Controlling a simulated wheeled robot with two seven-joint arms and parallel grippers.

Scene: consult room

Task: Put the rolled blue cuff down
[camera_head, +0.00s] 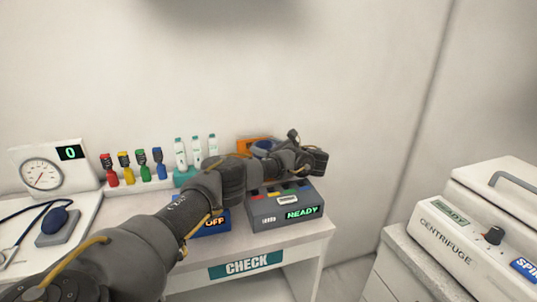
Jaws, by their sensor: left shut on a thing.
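My left arm reaches in from the lower left across the counter (180,237). Its gripper (284,156) is over the back right of the counter, above the grey READY box. The rolled blue cuff (264,147) shows as a small blue patch at the gripper, mostly hidden by it. The gripper is shut on the cuff. An orange object (246,142) stands just behind the cuff, partly covered; I cannot tell whether they touch. My right gripper is not in view.
The grey READY box (265,219) and a blue OFF box (222,222) sit under my arm. Colored bottles (143,166) and white bottles (196,152) line the back. A gauge (42,172) and blue bulb (55,219) are left. A centrifuge (465,245) stands right.

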